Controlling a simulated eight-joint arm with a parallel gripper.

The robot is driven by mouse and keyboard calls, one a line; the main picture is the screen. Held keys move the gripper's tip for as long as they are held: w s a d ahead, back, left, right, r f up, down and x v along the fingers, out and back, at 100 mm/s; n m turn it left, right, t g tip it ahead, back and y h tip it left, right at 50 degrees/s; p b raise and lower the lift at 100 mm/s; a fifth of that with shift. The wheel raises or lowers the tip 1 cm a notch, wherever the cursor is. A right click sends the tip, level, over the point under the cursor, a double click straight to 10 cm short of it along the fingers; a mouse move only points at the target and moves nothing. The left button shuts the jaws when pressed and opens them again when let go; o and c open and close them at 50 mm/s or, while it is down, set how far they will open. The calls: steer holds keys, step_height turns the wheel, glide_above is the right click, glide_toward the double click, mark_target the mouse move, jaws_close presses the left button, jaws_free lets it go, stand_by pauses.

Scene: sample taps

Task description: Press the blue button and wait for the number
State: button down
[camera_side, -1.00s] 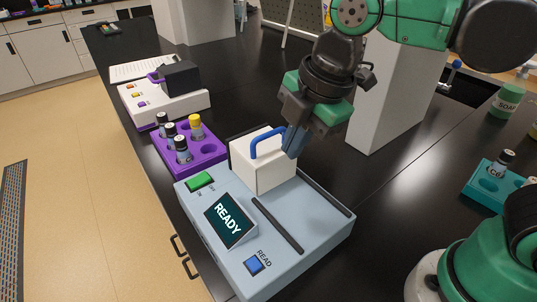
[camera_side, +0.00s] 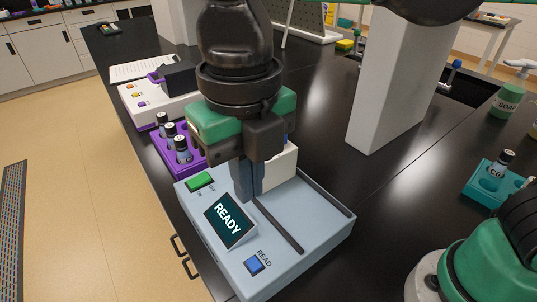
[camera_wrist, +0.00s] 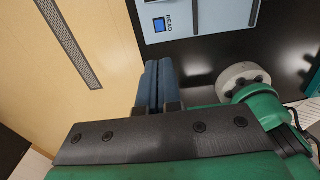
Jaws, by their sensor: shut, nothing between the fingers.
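The blue button (camera_side: 254,264), labelled READ, sits at the front of a light blue-grey instrument (camera_side: 285,262). It also shows near the top of the wrist view (camera_wrist: 159,24). The screen (camera_side: 230,219) on the instrument reads READY. A green switch (camera_side: 200,181) is at its left back corner. My gripper (camera_side: 248,196) is shut and empty, pointing down behind the screen, beside the white lidded block (camera_side: 281,170), which it partly hides. In the wrist view my shut fingers (camera_wrist: 159,70) are apart from the button.
A purple rack (camera_side: 171,166) with dark-capped vials stands behind the instrument at the left. A white device (camera_side: 150,107) is farther back. A grey pillar (camera_side: 395,85) and a teal rack (camera_side: 482,196) stand to the right. The space above the button is clear.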

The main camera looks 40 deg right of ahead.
mark_target(254, 263)
step_height(254, 263, down, 14)
stand_by(0.6)
steer(key=shift+f, duration=0.8)
steer(key=shift+r, duration=4.45)
steer(key=shift+w, duration=0.1)
